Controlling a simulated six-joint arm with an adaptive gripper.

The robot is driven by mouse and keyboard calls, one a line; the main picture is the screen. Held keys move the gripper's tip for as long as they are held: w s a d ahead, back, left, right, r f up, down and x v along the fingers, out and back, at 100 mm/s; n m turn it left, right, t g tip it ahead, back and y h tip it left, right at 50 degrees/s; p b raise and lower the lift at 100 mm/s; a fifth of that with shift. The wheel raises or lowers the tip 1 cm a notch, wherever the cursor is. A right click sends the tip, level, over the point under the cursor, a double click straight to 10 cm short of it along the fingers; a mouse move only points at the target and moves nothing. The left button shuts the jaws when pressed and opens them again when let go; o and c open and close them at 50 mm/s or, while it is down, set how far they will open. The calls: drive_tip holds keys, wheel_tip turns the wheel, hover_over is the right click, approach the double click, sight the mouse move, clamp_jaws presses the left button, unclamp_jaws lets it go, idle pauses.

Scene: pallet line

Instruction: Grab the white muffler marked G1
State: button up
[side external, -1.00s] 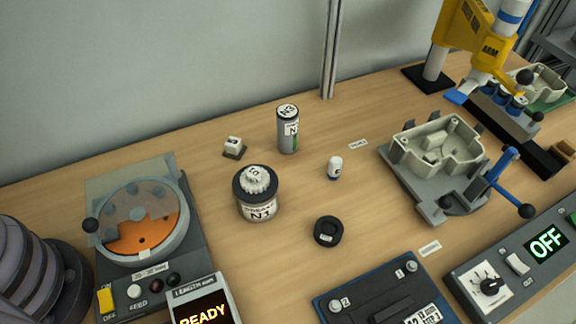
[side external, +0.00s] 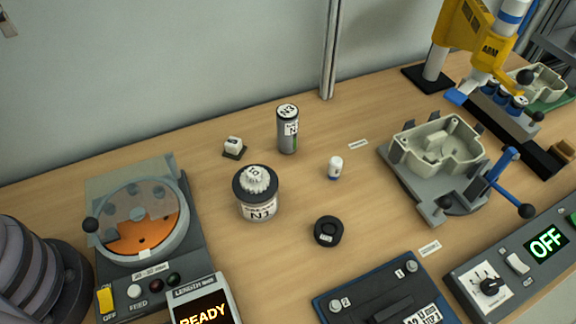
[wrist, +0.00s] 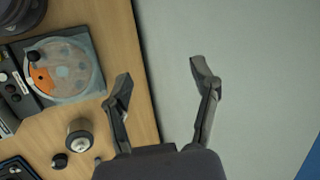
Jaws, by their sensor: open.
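A small white cylinder with a dark band near its foot (side external: 335,168) stands upright mid-table in the side view. A small white block on a dark base (side external: 234,146) sits farther left. I cannot read a G1 mark on either, so I cannot tell which is the muffler. My gripper (wrist: 160,77) is open and empty in the wrist view, its fingers spread over the table's edge and the plain grey surface beyond. Neither small white part shows clearly between the fingers.
A jar marked N1 (side external: 258,200), a tall can marked N3 (side external: 288,130) and a black ring (side external: 328,231) stand near the small white parts. A round feeder (side external: 185,215) is at left, a grey fixture with a beige housing (side external: 437,208) at right.

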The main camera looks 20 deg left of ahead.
sight(333, 166)
drive_tip(key=w+d+f+m+t+y, duration=0.35)
drive_tip(key=w+d+f+m, duration=0.3)
drive_tip(key=w+d, duration=0.25)
drive_tip(key=w+d+f+m+t+y, duration=0.2)
drive_tip(key=w+d+f+m+t, duration=0.25)
drive_tip(key=w+d+m, duration=0.45)
drive_tip(key=w+d+f+m+t+h, duration=0.1)
drive_tip(key=d+f+m+t+h, duration=0.55)
drive_tip(key=d+f, duration=0.65)
drive_tip(key=s+d+f+m+h, duration=0.2)
drive_tip(key=d+f+m, duration=0.1)
drive_tip(key=d+f, duration=0.1)
drive_tip(key=s+d+f+m+h, duration=0.2)
drive_tip(key=d+f+m+h, duration=0.1)
drive_tip(key=f, duration=0.1)
drive_tip(key=s+d+f+m+t+h, duration=0.1)
drive_tip(key=s+d+f+m+h, duration=0.1)
drive_tip(key=d+f, duration=0.2)
drive_tip(key=shift+s+d+m+h, duration=0.3)
drive_tip(key=shift+s+m+h, duration=0.1)
drive_tip(key=w, duration=0.2)
drive_tip(key=w+d, duration=0.1)
drive_tip(key=w, duration=0.4)
drive_tip(key=shift+d+f, duration=0.15)
drive_tip(key=shift+d, duration=0.2)
clamp_jaws()
